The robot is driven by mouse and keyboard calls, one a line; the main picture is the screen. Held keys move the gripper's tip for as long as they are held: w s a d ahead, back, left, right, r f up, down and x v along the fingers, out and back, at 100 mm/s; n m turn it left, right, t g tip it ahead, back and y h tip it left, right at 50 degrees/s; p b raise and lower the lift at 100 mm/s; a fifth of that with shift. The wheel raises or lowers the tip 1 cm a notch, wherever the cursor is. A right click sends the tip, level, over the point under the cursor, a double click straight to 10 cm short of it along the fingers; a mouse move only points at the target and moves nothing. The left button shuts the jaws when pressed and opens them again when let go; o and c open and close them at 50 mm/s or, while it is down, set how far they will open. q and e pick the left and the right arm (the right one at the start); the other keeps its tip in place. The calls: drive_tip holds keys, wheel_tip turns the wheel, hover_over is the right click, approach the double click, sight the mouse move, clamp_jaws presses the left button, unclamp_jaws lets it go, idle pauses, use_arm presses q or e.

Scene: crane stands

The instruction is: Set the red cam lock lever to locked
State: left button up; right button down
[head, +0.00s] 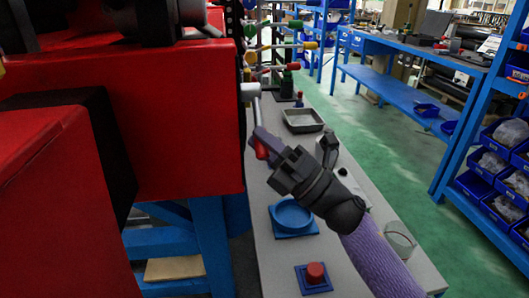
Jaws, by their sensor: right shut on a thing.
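The red cam lock lever (262,151) is on the right side of a big red machine (150,120). Its grey rod runs down from a white hub (250,91) to a red grip. My right gripper (264,146) reaches in from the lower right and is shut on the red grip, its fingers hiding most of it. The lever points downward, tilted slightly right. My left gripper is not in view.
Several levers with coloured knobs (293,67) stick out behind. A grey bench below holds a metal tray (303,119), a round blue dish (291,214), a red button on a blue base (315,273) and a glass (399,241). Green floor lies to the right.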

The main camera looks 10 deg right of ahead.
drive_tip(key=shift+s+a+f, duration=0.1)
idle(0.3)
drive_tip(key=shift+c, duration=2.2)
unclamp_jaws()
drive_tip(key=shift+a, duration=0.2)
drive_tip(key=shift+d, duration=0.25)
drive_tip(key=v, duration=0.9)
drive_tip(key=shift+s+d+f+p, duration=0.2)
drive_tip(key=shift+f+p, duration=0.05)
drive_tip(key=shift+p, duration=0.05)
